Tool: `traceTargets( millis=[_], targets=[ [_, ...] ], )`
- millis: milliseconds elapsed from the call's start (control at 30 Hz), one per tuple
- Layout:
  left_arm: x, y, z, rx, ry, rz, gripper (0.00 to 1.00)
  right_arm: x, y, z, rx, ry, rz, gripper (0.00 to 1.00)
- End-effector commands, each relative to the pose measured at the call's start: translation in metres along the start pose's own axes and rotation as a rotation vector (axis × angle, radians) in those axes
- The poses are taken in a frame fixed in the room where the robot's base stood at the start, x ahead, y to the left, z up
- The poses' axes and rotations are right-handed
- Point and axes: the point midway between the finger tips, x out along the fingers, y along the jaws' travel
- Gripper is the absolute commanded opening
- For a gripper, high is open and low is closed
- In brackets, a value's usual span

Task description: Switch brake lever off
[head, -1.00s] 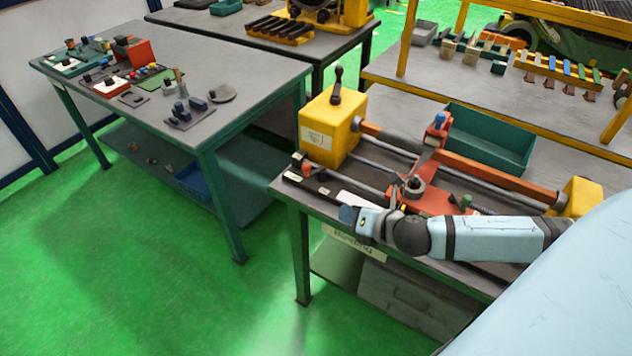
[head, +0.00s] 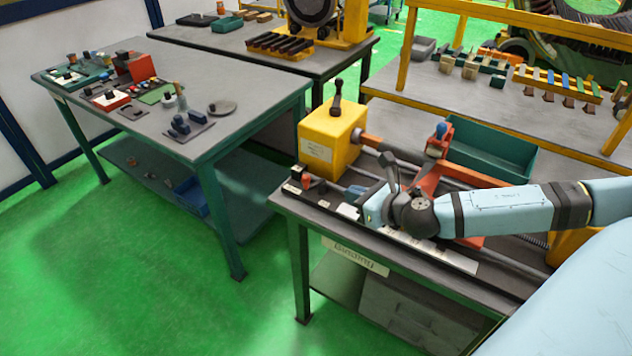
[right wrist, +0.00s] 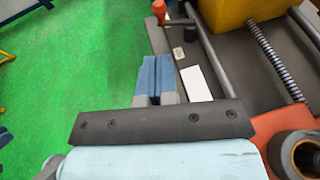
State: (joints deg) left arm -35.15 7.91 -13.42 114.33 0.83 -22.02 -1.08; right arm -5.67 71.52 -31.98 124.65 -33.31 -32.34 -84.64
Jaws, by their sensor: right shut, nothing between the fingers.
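A yellow housing (head: 330,148) stands at the left end of the winding machine. A black-knobbed lever (head: 337,97) rises nearly upright from its top. A short orange-red handle (head: 305,179) stands at the machine's front left corner; it also shows at the top of the right wrist view (right wrist: 159,11). I cannot tell which of these is the brake lever. My right gripper (head: 357,191) is over the machine's front strip, right of the orange-red handle and apart from both. Its blue fingers (right wrist: 155,78) are together and empty. My left gripper is out of view.
Shafts run right from the yellow housing, with a red-orange carriage (head: 431,178) behind my right wrist. A green bin (head: 490,150) sits behind the machine. A pale plate (right wrist: 196,83) lies right of my fingers. Open green floor (right wrist: 85,60) is to the left.

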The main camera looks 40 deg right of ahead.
Motion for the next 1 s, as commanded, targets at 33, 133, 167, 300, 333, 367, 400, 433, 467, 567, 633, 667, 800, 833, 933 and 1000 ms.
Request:
traceTargets(
  millis=[33,133,167,300,333,367,400,433,467,567,633,667,800,833,933,1000],
  targets=[
    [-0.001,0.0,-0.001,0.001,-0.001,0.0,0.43,0.008,0.001,0.003,0.003,-0.005,0.001,0.0],
    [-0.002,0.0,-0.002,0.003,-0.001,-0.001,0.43,0.025,0.0,0.004,0.004,-0.006,-0.001,0.0],
    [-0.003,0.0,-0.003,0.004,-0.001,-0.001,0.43,0.03,0.0,0.003,0.004,-0.005,-0.001,0.0],
    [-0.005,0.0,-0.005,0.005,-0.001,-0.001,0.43,0.058,0.001,0.004,0.005,-0.005,0.001,0.0],
    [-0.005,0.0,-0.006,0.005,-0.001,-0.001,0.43,0.064,0.001,0.004,0.003,-0.005,0.001,0.0],
    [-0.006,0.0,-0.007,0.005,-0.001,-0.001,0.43,0.071,0.001,0.003,0.004,-0.004,0.0,0.0],
    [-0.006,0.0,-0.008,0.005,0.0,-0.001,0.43,0.079,0.001,0.003,0.003,-0.004,0.001,0.0],
    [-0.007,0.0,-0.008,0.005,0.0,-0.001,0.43,0.084,0.002,0.003,0.004,-0.004,0.002,0.0],
    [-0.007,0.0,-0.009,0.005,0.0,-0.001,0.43,0.09,0.001,0.003,0.003,-0.004,0.001,0.0],
    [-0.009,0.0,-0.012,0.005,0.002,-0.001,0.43,0.104,0.001,0.003,0.003,-0.002,0.002,0.0],
    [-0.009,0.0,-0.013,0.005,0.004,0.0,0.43,0.112,0.001,0.001,0.002,-0.002,0.002,0.0],
    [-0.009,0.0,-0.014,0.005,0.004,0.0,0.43,0.115,0.001,0.002,0.002,-0.002,0.002,0.0],
    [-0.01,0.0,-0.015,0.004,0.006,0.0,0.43,0.122,0.001,0.001,0.002,0.0,0.002,0.0],
    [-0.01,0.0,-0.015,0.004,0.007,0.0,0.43,0.123,0.001,0.001,0.001,0.0,0.002,0.0],
    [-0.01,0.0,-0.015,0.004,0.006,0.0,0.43,0.123,0.001,0.0,0.001,0.0,0.002,0.0],
    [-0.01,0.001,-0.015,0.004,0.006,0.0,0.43,0.123,0.001,0.0,0.001,0.0,0.002,0.0]
  ],
)
